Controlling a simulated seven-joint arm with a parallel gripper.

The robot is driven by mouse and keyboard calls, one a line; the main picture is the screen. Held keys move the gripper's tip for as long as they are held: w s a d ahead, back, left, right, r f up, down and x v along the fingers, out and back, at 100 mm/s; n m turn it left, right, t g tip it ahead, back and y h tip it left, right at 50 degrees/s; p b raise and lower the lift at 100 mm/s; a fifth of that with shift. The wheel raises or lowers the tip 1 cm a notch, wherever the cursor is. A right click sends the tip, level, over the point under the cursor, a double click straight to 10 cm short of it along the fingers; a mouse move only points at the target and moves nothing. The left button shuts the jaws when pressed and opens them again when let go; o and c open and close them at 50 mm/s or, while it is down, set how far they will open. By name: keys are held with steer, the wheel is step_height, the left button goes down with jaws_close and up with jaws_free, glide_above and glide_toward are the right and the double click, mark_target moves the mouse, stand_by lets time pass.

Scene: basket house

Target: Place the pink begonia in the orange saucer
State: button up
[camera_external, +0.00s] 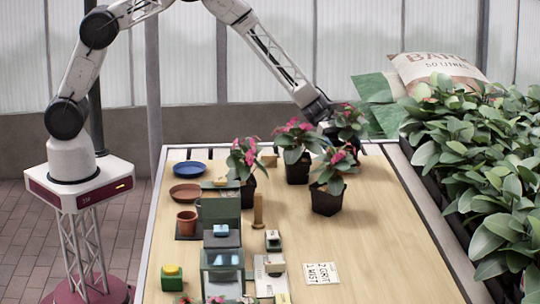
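Several potted plants with pink flowers and dark pots stand on the table, and I cannot tell which is the pink begonia. One is at the left (243,162), one in the middle (297,150), one nearer the front (328,185) and one at the back right (347,122). My gripper (325,118) is low at the back right, beside the back-right plant. Its fingers are partly hidden by leaves, so I cannot tell whether it is open or shut. An orange-brown saucer (186,193), seemingly empty, lies at the left of the table.
A blue saucer (190,169) lies behind the orange-brown one, and a terracotta pot (187,223) stands in front. Green boxes (221,245), a wooden peg (258,212) and a card (321,273) are nearby. Dense leafy plants (480,160) line the right. The table's right front is clear.

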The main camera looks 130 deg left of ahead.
steer(key=shift+r, duration=0.15)
steer(key=v, duration=1.2)
stand_by(1.0)
